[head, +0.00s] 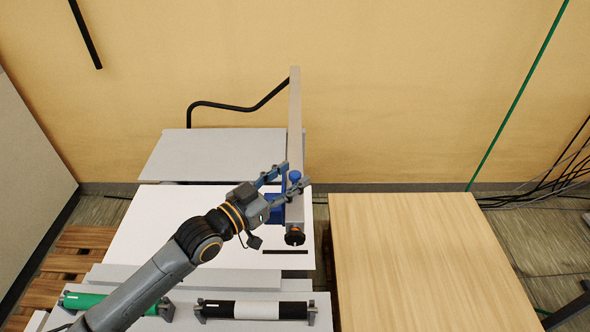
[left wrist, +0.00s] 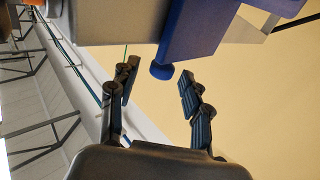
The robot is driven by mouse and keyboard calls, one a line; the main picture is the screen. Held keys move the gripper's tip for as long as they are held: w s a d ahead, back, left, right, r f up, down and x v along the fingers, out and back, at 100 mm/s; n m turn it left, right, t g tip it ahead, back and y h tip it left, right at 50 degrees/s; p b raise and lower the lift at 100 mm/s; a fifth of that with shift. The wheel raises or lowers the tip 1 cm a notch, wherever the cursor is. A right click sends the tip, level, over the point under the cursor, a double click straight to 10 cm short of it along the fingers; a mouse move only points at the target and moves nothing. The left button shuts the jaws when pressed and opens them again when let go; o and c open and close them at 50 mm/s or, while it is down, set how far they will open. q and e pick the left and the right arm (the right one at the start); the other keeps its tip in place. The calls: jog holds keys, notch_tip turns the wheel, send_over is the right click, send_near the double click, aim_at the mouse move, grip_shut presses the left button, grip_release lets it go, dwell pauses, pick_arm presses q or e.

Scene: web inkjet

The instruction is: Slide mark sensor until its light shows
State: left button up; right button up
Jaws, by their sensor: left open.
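The mark sensor's blue carriage (head: 275,209) sits on a long grey beam (head: 295,110) above the white web (head: 150,225). A blue knob (head: 295,175) stands on it. A black sensor head (head: 294,238) with a small orange part is at the beam's near end; I cannot tell whether a light is lit. A black mark (head: 285,252) lies on the web just below it in the picture. My left gripper (head: 297,174) is open, its fingers on either side of the knob. In the left wrist view the knob (left wrist: 162,70) shows between the open fingers (left wrist: 158,82), apparently untouched. My right gripper is out of view.
A wooden table (head: 420,265) stands to the right of the web. A green roller (head: 85,301) and a black-and-white roller (head: 255,310) lie at the near edge. A bent black rod (head: 240,107) reaches the beam from behind. Cables (head: 550,180) lie at far right.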

pick_arm(q)
jog(key=shift+x, duration=1.05)
jog(key=shift+s, duration=0.1)
grip_shut()
